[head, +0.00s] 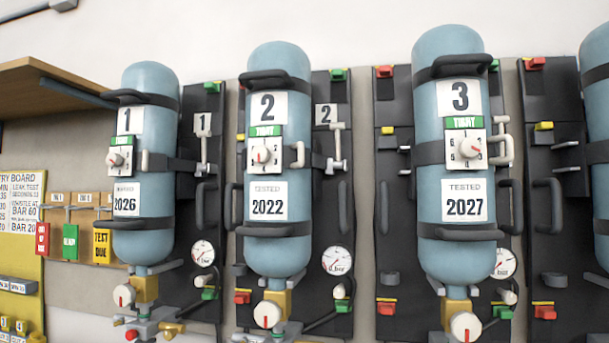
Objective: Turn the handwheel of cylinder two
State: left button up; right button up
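Cylinder two (279,134) is a blue upright cylinder in the middle left of the head view, strapped to a dark back board. It bears a white "2" label, a small dial plate with a red pointer (264,155) and a "TESTED 2022" label. Its handwheel (267,314), a white round knob with a red mark, sits below on a brass valve near the bottom edge. A pressure gauge (337,261) is to the right of the valve. Neither of my grippers is in view.
Cylinder one (141,215) with its white knob (124,295) stands to the left, cylinder three (456,220) with its knob (466,326) to the right. A fourth blue cylinder is cut by the right edge. A wooden shelf (40,77) and yellow board (29,302) are at far left.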

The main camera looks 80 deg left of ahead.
aim_at(268, 312)
jog(key=u, duration=2.85)
